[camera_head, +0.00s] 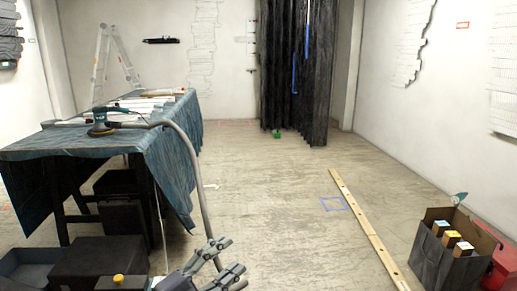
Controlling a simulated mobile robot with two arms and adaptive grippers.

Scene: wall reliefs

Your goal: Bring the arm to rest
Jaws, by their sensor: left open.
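My left gripper (234,255) shows at the bottom middle of the head view, with its grey jointed fingers spread apart and pointing up and to the right. The lower part of the arm is cut off by the bottom edge. My right gripper is not in view.
A table with a blue cloth (172,157) stands at left, bearing a sander (101,122). A grey hose (191,151) hangs toward my gripper. Dark boxes (97,260) sit at lower left. The middle floor is clear.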

